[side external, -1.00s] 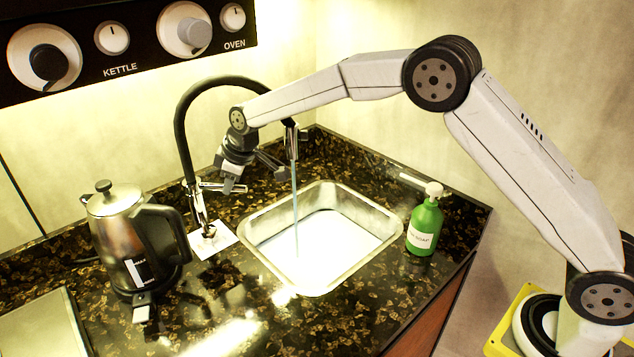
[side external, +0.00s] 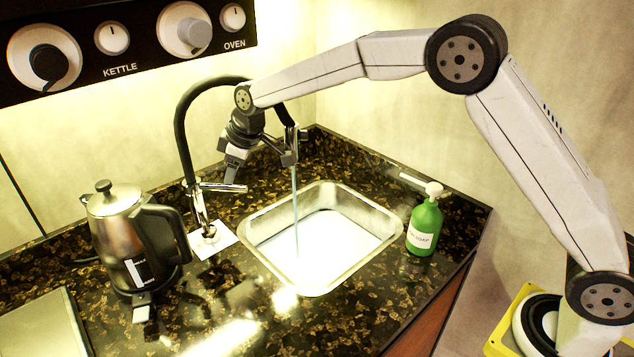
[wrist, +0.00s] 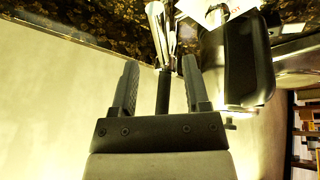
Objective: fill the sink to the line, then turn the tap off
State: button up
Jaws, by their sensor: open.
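No fill line can be made out. The tap's metal lever (side external: 222,187) sticks out sideways to the right above the tap's base. In the wrist view, the metal tap body (wrist: 160,32) shows beyond and between my open fingers (wrist: 160,78).
A steel kettle (side external: 112,235) stands left of the sink, and its dark handle shows in the wrist view (wrist: 247,62). A green soap bottle (side external: 425,228) stands to the right. A knob panel (side external: 130,62) is on the wall. The counter in front of the sink is clear.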

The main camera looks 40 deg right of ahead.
jog(key=shift+v, duration=1.75)
jog(key=c, duration=0.7)
jog(key=shift+a+f, duration=0.15)
jog(key=shift+a, duration=0.05)
grip_shut()
jog(key=s+a+f+n+t+y, duration=0.2)
jog(key=s+a+f+n+t, duration=0.25)
jog(key=a+t, duration=0.4)
jog(key=s+d+n+t+h, duration=0.2)
jog(key=s+t+h, duration=0.1)
jog(key=s, duration=0.4)
jog(key=shift+s+d+f+h, duration=0.3)
jog(key=shift+f+h, duration=0.05)
jog(key=shift+h, duration=0.45)
